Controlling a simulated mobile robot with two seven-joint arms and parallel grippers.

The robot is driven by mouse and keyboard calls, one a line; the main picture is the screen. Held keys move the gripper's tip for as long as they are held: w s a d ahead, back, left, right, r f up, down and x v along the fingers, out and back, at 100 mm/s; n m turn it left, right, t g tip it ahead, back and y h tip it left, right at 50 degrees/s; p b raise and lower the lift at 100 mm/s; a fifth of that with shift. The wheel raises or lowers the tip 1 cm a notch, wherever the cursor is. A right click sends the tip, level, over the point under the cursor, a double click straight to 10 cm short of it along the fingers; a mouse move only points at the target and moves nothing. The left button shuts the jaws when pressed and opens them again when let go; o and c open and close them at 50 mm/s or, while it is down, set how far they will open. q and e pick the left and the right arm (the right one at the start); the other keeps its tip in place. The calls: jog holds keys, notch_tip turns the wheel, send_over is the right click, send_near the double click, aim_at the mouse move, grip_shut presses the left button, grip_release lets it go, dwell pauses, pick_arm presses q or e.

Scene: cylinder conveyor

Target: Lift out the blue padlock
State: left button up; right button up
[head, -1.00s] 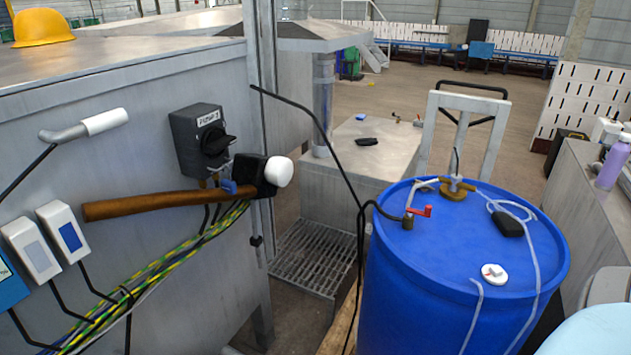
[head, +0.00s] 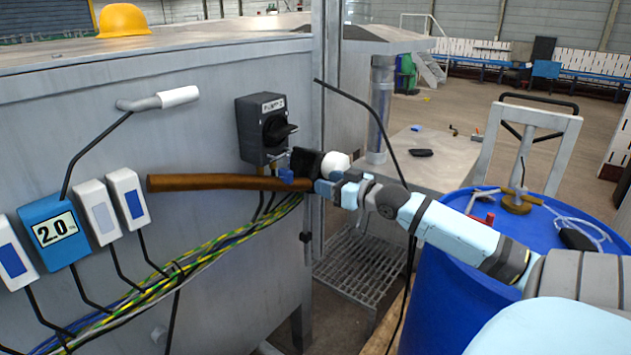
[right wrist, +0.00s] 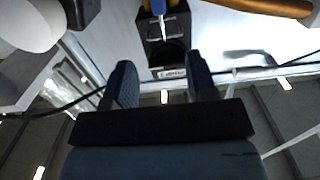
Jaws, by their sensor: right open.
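The small blue padlock (head: 286,176) hangs just below the dark rotary switch box (head: 264,128) on the metal cabinet wall. It also shows at the top edge of the right wrist view (right wrist: 158,7), partly cut off. My right gripper (head: 322,187) reaches in from the right, a little right of the padlock and close to the hammer head. In the right wrist view its two dark fingers (right wrist: 161,78) are spread with nothing between them. The padlock lies beyond the fingertips, apart from them. My left gripper is not in view.
A hammer with a wooden handle (head: 215,183) and a black and white head (head: 335,161) lies across the wall beside the padlock. Cables (head: 210,262) run below. A blue drum (head: 440,290) stands at right. A black hose (head: 365,125) runs behind my arm.

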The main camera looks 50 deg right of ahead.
aim_at(289, 171)
jog(key=w, duration=0.4)
jog(key=w+p, duration=0.1)
jog(key=w, duration=0.4)
jog(key=w+a, duration=0.1)
jog(key=w, duration=0.3)
jog(key=shift+w+a+f+p, duration=0.1)
jog(key=shift+w+f+p, duration=0.15)
jog(key=shift+f+p, duration=0.15)
grip_shut()
jog(key=shift+r, duration=0.15)
